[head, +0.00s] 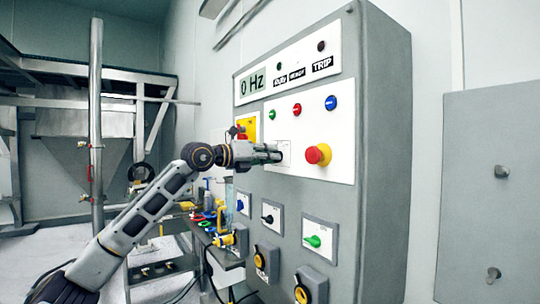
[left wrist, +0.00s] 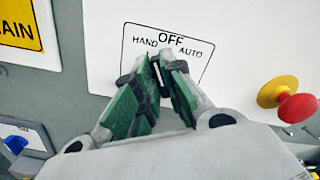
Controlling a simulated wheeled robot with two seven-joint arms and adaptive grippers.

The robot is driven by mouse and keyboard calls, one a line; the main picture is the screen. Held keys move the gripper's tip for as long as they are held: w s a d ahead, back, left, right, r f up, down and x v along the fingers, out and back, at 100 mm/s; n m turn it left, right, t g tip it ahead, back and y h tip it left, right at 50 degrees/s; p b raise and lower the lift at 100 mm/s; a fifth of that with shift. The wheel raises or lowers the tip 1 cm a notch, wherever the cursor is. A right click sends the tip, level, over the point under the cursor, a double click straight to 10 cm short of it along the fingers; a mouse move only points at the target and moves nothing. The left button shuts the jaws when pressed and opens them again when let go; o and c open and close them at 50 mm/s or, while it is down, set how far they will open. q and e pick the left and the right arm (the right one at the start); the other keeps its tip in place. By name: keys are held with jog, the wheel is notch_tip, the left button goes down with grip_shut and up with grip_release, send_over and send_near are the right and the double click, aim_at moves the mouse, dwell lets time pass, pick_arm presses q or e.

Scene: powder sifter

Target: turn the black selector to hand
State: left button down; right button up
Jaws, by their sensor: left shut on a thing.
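The black selector (left wrist: 157,74) sits on a white plate (left wrist: 205,52) marked HAND, OFF and AUTO in the left wrist view. My left gripper (left wrist: 160,72) is shut on it, with the green-padded fingertips on either side. Only a small dark piece with a white line shows between the tips, and I cannot tell for sure which mark it points to. In the head view my left gripper (head: 274,154) reaches the cabinet's white panel from the left and hides most of the selector. My right gripper is not in view.
A red mushroom button (head: 318,154) on a yellow base stands out right of the gripper. Green, red and blue buttons sit above. Lower on the grey cabinet (head: 385,150) are a blue, a black (head: 267,218) and a green switch. A cluttered bench (head: 222,255) stands left.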

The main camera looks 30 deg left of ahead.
pick_arm(q)
jog(key=n, duration=0.3)
jog(key=shift+a, duration=0.1)
jog(key=c, duration=1.6)
grip_release()
jog(key=shift+o, duration=0.4)
jog(key=v, duration=0.7)
jog(key=shift+s, duration=0.3)
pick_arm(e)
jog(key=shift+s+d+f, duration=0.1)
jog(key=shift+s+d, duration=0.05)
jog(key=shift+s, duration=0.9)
pick_arm(q)
jog(key=shift+s+a+f, duration=0.1)
jog(key=shift+s+a, duration=0.05)
jog(key=shift+s, duration=0.3)
